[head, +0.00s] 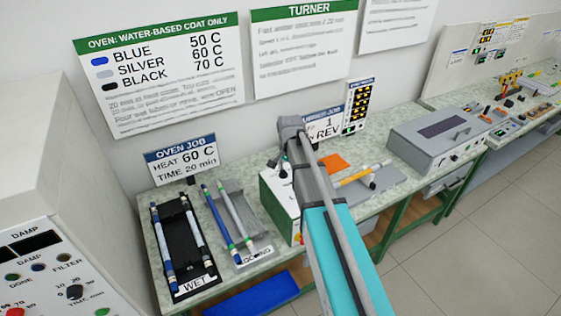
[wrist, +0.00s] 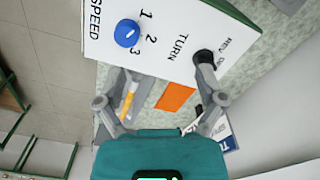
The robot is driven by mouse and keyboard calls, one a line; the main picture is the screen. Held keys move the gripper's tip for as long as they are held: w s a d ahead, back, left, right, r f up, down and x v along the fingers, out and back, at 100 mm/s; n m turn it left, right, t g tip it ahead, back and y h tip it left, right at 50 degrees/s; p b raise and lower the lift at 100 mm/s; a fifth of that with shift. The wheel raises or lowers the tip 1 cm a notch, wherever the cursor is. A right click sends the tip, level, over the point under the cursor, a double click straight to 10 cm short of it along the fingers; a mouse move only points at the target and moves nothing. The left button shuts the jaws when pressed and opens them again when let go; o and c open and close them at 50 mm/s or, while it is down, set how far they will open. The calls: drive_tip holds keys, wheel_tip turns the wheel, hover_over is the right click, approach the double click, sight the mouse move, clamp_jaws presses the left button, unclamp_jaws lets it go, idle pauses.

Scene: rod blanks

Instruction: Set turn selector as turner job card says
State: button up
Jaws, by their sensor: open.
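The turner (head: 272,198) is a white and green machine on the bench, partly hidden by my arm. Its white panel (wrist: 185,20) shows in the wrist view with SPEED and TURN lettering. A round blue speed knob (wrist: 126,33) sits beside the numbers 1, 2 and 3; its setting is hard to read. The turner job card (head: 326,127) reads 1 and REV, partly hidden by my arm. My gripper (wrist: 170,68) is open and empty in front of the panel; it also shows at the turner (head: 278,166).
An orange square (head: 334,163) and a yellow-and-white rod (head: 362,174) lie behind the turner. A grey box (head: 440,140) stands at right. White oven controls (head: 45,270) are at far left.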

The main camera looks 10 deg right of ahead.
sight(283, 170)
drive_tip(key=w+r+m+p, duration=0.3)
drive_tip(key=w+r+m, duration=0.1)
drive_tip(key=w, duration=0.5)
drive_tip(key=shift+w+r+m+p, duration=0.3)
drive_tip(key=shift+w+r+m, duration=0.1)
drive_tip(key=shift+r, duration=0.1)
drive_tip(key=shift+f, duration=0.15)
wheel_tip(283, 170, down, 14)
drive_tip(key=b, duration=1.4)
drive_tip(key=shift+r, duration=0.25)
drive_tip(key=shift+c, duration=0.2)
drive_tip(key=c, duration=1.1)
drive_tip(key=shift+a, duration=0.3)
drive_tip(key=shift+s+d, duration=0.1)
drive_tip(key=shift+d, duration=0.15)
